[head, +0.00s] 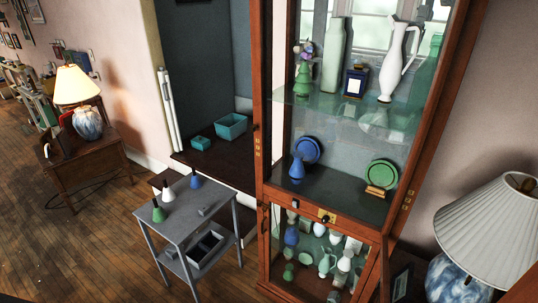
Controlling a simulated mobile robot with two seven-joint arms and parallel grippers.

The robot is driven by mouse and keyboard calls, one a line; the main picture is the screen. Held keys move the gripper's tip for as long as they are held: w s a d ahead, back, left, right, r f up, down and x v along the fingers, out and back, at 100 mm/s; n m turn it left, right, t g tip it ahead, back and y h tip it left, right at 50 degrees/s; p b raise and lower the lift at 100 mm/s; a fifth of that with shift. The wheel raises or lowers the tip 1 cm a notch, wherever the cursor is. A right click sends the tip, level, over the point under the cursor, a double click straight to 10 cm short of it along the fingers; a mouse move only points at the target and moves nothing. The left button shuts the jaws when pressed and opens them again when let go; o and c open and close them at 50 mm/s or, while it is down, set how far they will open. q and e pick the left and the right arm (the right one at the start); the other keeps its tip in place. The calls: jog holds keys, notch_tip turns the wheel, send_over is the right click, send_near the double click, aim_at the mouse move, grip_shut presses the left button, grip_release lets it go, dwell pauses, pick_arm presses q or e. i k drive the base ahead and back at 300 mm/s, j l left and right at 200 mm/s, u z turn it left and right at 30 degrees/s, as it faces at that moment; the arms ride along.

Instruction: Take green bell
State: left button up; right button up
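The green bell (159,215) stands upright on the top of a small grey table (185,224), near its left corner. It has a dark handle. A white bell (168,195) stands just behind it, and a blue bell (195,182) stands farther back to the right on the same top. A small grey block (206,210) lies near the right side. Neither of my grippers shows in the head view.
A tall wooden glass cabinet (262,150) with vases and plates stands right of the grey table. A tray (208,247) sits on the table's lower shelf. Lamps stand at far left (76,86) and right (490,230). Wooden floor (70,240) left of the table is clear.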

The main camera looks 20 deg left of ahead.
aim_at(159, 214)
jog(key=i+j+z, duration=0.3)
jog(key=j+z, duration=0.2)
jog(key=j, duration=0.35)
jog(key=i+j+z, duration=0.15)
jog(key=j+z, duration=0.35)
jog(key=j, duration=0.35)
jog(key=j+z, duration=0.5)
jog(key=j, duration=0.45)
jog(key=j+u, duration=0.9)
jog(key=i+j+u, duration=0.2)
jog(key=u, duration=0.25)
jog(key=i+j+u, duration=0.2)
jog(key=j+u, duration=0.25)
jog(key=u, duration=0.4)
jog(key=i+j, duration=0.05)
